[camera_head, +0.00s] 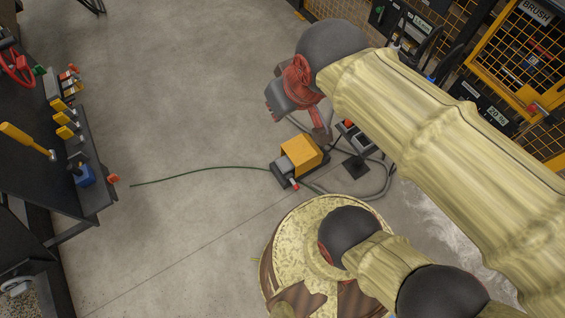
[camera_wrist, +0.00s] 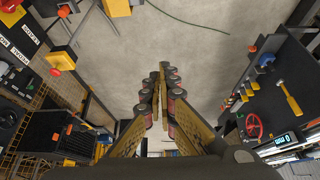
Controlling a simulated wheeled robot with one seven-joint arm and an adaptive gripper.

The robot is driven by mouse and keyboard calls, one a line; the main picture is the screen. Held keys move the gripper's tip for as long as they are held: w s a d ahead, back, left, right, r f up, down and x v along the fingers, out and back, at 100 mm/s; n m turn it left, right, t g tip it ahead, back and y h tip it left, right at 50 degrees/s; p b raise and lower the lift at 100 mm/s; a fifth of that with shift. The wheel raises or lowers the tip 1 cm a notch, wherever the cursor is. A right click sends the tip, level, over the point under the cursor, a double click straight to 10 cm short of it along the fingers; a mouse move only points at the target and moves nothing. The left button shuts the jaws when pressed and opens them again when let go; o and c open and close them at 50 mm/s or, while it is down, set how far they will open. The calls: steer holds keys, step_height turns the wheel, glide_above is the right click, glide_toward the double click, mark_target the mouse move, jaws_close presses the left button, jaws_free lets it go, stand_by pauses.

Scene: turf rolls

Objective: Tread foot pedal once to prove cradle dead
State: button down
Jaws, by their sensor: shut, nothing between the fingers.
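The foot pedal (camera_head: 302,153) is a yellow block on a dark base, with a small red part at its front. It lies on the concrete floor near the middle of the head view. Part of what looks like the same pedal shows at the top edge of the wrist view (camera_wrist: 117,6). My gripper (camera_head: 321,132), red and dark grey, hangs above and beyond the pedal in the head view. In the wrist view its fingers (camera_wrist: 160,85) are together with nothing between them. I cannot tell the height between fingertips and pedal. The cradle cannot be made out.
A dark bench (camera_head: 92,187) with clamps and a yellow-handled hammer (camera_head: 25,140) stands left. A green cord (camera_head: 190,172) crosses the floor. A small post with a red button (camera_head: 349,124) and grey cable stand by the pedal. Yellow mesh fencing (camera_head: 520,55) is at upper right.

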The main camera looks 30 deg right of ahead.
steer(key=w+d+f+g, duration=0.1)
steer(key=w+f, duration=0.2)
steer(key=w, duration=0.4)
steer(key=w+d+f+b, duration=0.1)
steer(key=w+d+f, duration=0.15)
steer(key=w, duration=0.45)
steer(key=w+f+g, duration=0.1)
steer(key=w+f, duration=0.2)
steer(key=w, duration=0.3)
steer(key=w+d+f+g+y, duration=0.1)
steer(key=w+d+f, duration=0.4)
steer(key=f, duration=0.6)
steer(key=w+d+f, duration=0.2)
steer(key=w+f, duration=0.6)
steer(key=f, duration=0.2)
steer(key=d+f+g+b, duration=0.1)
steer(key=d+f, duration=0.2)
steer(key=f, duration=0.9)
steer(key=d+f, duration=0.3)
steer(key=f, duration=1)
steer(key=s+d+f, duration=0.1)
steer(key=s+f, duration=0.2)
steer(key=f, duration=0.8)
steer(key=s+d+f+g, duration=0.1)
steer(key=s+f, duration=0.3)
steer(key=f, duration=0.8)
steer(key=shift+y+b, duration=0.4)
steer(key=shift+b, duration=0.05)
steer(key=shift+s+f, duration=0.1)
steer(key=shift+f, duration=0.1)
